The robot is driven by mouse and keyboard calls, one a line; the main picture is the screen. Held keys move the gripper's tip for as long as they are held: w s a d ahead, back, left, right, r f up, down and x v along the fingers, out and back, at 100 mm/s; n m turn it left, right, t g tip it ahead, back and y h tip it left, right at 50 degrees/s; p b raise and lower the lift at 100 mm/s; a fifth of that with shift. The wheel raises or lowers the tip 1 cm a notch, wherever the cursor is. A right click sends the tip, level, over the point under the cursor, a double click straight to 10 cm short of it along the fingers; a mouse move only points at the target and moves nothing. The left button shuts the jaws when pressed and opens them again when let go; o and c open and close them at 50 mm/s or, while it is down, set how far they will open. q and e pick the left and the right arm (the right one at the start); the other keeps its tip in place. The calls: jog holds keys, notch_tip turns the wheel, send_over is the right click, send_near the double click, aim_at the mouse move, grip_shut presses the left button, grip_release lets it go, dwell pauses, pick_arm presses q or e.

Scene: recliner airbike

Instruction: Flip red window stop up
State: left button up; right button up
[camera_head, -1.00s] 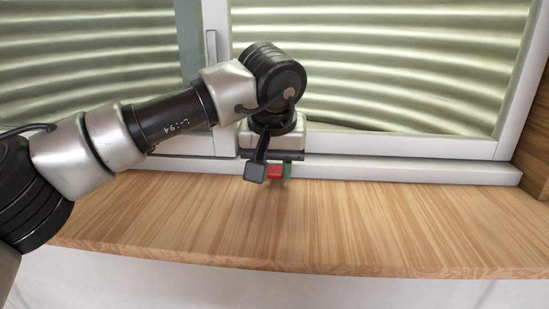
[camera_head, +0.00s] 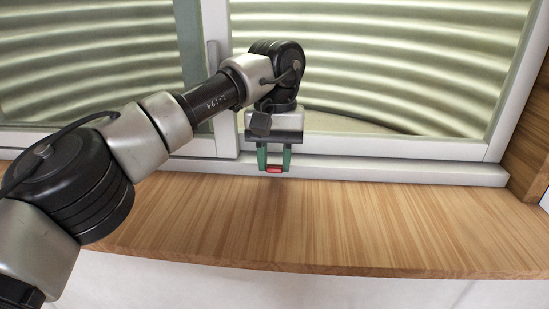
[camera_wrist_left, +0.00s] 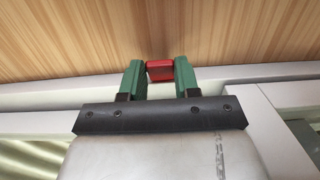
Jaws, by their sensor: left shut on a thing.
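The red window stop (camera_head: 273,170) is a small red block at the window's lower frame, just above the wooden sill. My left gripper (camera_head: 273,161) points down at it with its two green fingers on either side. In the left wrist view the red stop (camera_wrist_left: 160,70) sits between the green fingertips of the left gripper (camera_wrist_left: 160,75), which is shut on it. The fingers and gripper body hide where the stop joins the frame. My right gripper is not in view.
The wooden sill (camera_head: 330,225) is bare. The white window frame (camera_head: 400,172) runs along its back edge, with ribbed glass above. A window handle (camera_head: 213,57) stands on the upright left of the gripper. A wooden side wall (camera_head: 535,130) closes the right.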

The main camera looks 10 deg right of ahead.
aim_at(276, 167)
pick_arm(q)
jog(key=o, duration=0.9)
jog(key=r, duration=0.6)
jog(key=shift+w+d+r, duration=0.1)
jog(key=shift+w+d, duration=0.05)
jog(key=shift+w, duration=0.15)
jog(key=shift+w+r, duration=0.1)
jog(key=shift+r, duration=0.6)
